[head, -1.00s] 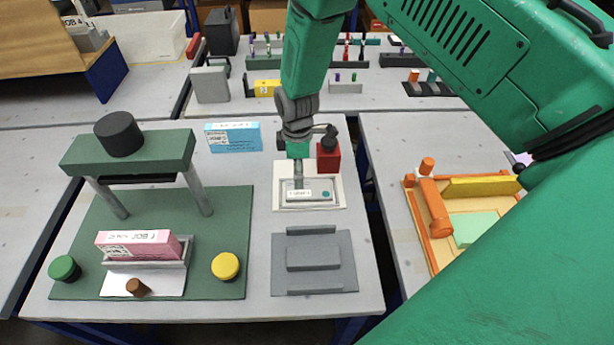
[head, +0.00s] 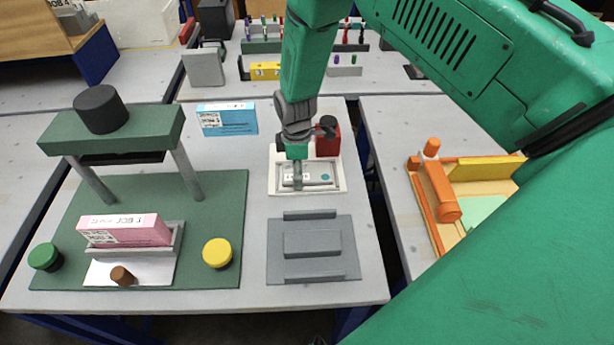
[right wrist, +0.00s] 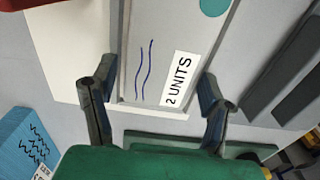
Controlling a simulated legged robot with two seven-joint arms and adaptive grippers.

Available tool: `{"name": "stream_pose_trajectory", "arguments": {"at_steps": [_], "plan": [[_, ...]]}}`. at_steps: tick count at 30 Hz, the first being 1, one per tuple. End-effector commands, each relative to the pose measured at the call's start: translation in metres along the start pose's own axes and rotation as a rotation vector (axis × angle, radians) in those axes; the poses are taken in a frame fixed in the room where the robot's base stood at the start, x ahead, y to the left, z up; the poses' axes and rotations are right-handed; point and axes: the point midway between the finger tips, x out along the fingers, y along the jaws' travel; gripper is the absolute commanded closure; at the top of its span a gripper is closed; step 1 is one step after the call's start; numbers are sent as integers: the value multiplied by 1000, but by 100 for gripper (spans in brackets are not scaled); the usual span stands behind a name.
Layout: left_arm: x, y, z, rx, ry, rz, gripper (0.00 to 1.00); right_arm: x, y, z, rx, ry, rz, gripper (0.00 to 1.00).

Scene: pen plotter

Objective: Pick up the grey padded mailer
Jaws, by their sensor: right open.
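The grey padded mailer (head: 318,176) lies flat in a shallow white tray (head: 340,189) on the middle table. In the right wrist view the mailer (right wrist: 190,35) shows a "2 UNITS" label, two blue pen strokes and a teal dot. My right gripper (head: 298,178) is above the mailer, partly covering it in the head view. In the right wrist view its two fingers (right wrist: 155,92) are apart, one to each side of the mailer's near end, with nothing held between them. Whether they touch the mailer cannot be told. My left gripper is not in view.
A red block (head: 328,145) stands right behind the tray. A grey fixture plate (head: 345,262) lies in front. A blue box (head: 228,119) is behind left. A green press (head: 115,130) with a pink box (head: 125,231) is at left. An orange-framed tray (head: 436,200) is at right.

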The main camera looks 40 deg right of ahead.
Motion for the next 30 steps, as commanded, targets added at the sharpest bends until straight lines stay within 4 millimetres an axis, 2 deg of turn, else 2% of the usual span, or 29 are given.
{"name": "stream_pose_trajectory", "arguments": {"at_steps": [7, 8, 10, 11, 19, 30], "plan": [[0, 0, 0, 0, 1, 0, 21, 0, 0, 0, 0, 1, 1, 31], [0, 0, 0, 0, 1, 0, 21, 0, 0, 0, 0, 0, 1, 38], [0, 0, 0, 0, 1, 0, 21, 0, 0, -1, 0, 0, 1, 63], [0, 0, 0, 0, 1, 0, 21, 0, 0, -1, 0, 0, 1, 65], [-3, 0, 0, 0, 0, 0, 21, -3, 0, 0, 0, 1, 1, 65], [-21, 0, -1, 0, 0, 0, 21, -26, 1, 0, 0, 1, 1, 65]]}}
